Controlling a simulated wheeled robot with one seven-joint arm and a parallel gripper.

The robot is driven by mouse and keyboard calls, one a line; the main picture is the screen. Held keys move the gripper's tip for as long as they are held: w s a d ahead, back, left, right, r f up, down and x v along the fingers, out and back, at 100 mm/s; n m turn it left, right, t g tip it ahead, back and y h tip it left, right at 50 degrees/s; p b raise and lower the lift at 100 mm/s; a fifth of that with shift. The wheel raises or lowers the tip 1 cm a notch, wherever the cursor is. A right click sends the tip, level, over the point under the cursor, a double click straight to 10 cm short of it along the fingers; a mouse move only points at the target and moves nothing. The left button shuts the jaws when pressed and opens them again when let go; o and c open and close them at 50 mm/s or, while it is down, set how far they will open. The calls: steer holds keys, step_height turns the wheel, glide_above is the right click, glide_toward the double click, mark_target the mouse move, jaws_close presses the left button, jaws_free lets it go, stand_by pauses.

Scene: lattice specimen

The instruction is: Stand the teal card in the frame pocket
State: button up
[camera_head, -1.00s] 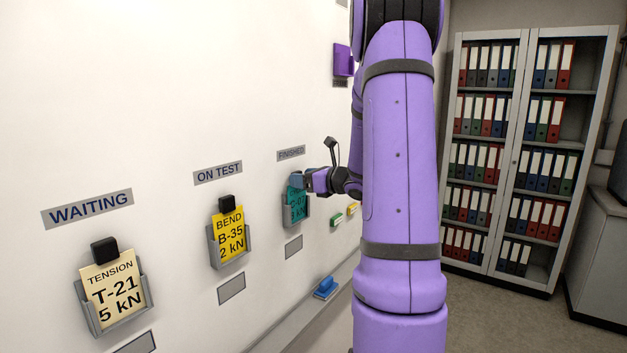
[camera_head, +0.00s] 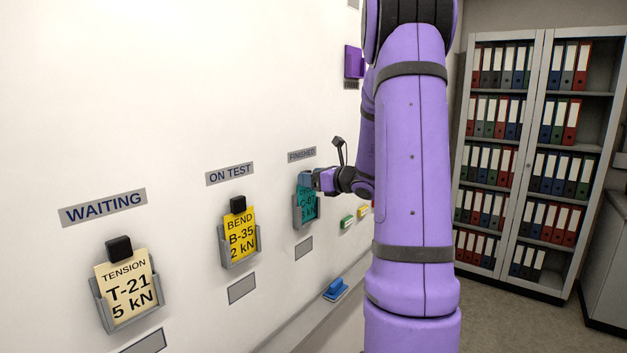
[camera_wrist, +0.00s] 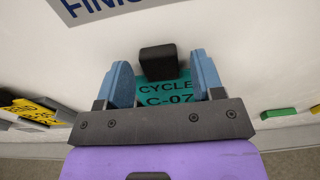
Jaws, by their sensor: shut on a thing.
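The teal card (camera_head: 308,206) is at the grey frame pocket (camera_head: 296,214) under the FINISHED label, on the white wall. Its lower part appears to be inside the pocket, and it looks about upright. My gripper (camera_head: 308,181) is at the card's top. A black block (camera_wrist: 157,60) shows just beyond the card's top edge. The gripper body hides the card's lower part and the pocket in the wrist view.
A yellow card (camera_head: 240,236) stands in the ON TEST pocket and a cream card (camera_head: 126,288) in the WAITING pocket. Green (camera_head: 347,222) and yellow pieces sit on the wall right of the pocket. A blue eraser-like block (camera_head: 336,289) lies on the ledge below.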

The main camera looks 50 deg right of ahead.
mark_target(303, 147)
steer(key=shift+w+a+r, duration=0.15)
steer(key=shift+w+r, duration=0.05)
steer(key=shift+r, duration=0.25)
steer(key=shift+w+a+r, duration=0.15)
steer(key=shift+w+r, duration=0.05)
steer(key=shift+r, duration=0.25)
steer(key=c, duration=0.3)
steer(key=shift+w+r, duration=0.15)
steer(key=shift+w, duration=0.05)
steer(key=shift+c, duration=0.9)
steer(key=shift+s+d+r, duration=0.1)
steer(key=shift+s+r, duration=0.05)
steer(key=shift+r, duration=1.45)
steer(key=shift+s+d+r, duration=0.1)
steer(key=shift+r, duration=1.45)
steer(key=s, duration=0.8)
steer(key=shift+d, duration=0.3)
